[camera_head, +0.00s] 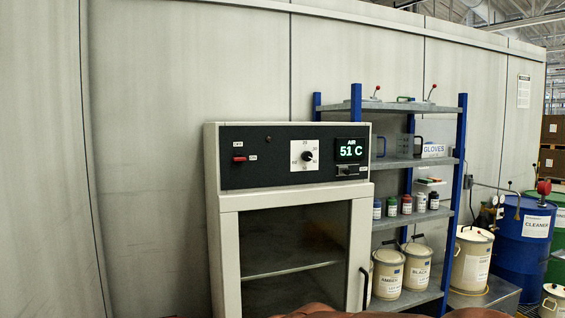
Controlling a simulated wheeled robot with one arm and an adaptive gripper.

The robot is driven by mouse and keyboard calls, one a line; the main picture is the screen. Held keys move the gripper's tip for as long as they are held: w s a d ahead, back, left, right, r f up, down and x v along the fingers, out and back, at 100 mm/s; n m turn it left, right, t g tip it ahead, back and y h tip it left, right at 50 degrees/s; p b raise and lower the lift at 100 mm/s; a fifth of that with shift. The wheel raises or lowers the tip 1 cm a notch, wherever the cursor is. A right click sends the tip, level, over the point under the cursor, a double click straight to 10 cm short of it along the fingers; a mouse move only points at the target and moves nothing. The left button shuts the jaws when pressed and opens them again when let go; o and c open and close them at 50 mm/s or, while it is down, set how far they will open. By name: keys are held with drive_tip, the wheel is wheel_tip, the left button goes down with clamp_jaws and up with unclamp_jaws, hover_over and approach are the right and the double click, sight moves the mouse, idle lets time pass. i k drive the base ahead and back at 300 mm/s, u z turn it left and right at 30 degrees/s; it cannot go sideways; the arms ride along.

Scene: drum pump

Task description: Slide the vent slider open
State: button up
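The vent slider (347,171) appears to be the small dark control under the green display on the oven's black panel (270,180). Tiny labels sit beside it, too small to read, so I cannot tell its exact position. My gripper is not in view, and nothing touches the panel.
The oven's glass door (295,255) is closed, with a dark handle (364,288) at its right. The red switch (239,159) and white dial (307,156) share the panel. A blue-post shelf (461,150) stands close right; drums (524,240) stand beyond.

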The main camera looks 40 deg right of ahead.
sight(345, 171)
drive_tip(key=z, duration=1.55)
drive_tip(key=k, duration=0.65)
drive_tip(key=u, duration=0.65)
drive_tip(key=i, duration=1.3)
drive_tip(key=z, duration=0.2)
